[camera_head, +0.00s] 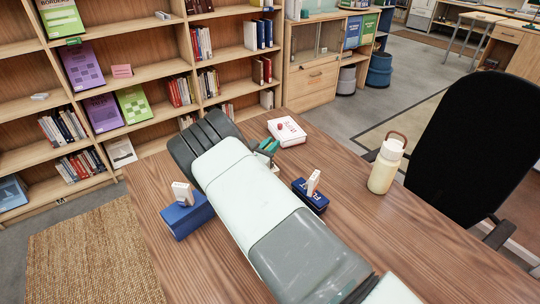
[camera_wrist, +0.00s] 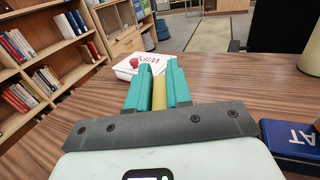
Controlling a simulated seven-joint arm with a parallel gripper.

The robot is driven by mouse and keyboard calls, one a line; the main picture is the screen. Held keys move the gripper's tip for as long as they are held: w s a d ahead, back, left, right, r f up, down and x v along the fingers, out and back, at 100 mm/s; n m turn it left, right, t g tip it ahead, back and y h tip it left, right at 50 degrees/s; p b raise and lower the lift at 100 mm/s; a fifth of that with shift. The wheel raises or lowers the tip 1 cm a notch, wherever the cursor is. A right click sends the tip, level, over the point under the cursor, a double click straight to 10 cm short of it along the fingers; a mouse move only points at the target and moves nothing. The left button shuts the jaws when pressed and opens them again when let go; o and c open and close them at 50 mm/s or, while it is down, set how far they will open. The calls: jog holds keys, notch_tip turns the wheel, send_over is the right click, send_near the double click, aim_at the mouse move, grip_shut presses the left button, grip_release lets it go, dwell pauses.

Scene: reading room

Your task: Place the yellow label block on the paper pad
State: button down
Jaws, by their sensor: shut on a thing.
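My gripper (camera_wrist: 159,78) has two teal fingers closed on the yellow label block (camera_wrist: 159,93), which shows as a yellow strip between them in the wrist view. In the head view my gripper (camera_head: 268,146) is over the far part of the wooden table, partly hidden by my arm, and the block cannot be made out there. I cannot clearly identify the paper pad. A small pale patch (camera_head: 275,168) shows just beside my fingers in the head view, but most of that area is hidden by my arm.
A cream bottle (camera_head: 385,167) stands near the right edge of the table (camera_head: 345,215).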

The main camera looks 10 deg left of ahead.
jog(key=shift+f, duration=1.85)
jog(key=shift+f, duration=0.2)
jog(key=c, duration=1)
grip_release()
jog(key=shift+c, duration=0.2)
jog(key=shift+r, duration=0.2)
jog(key=v, duration=1.2)
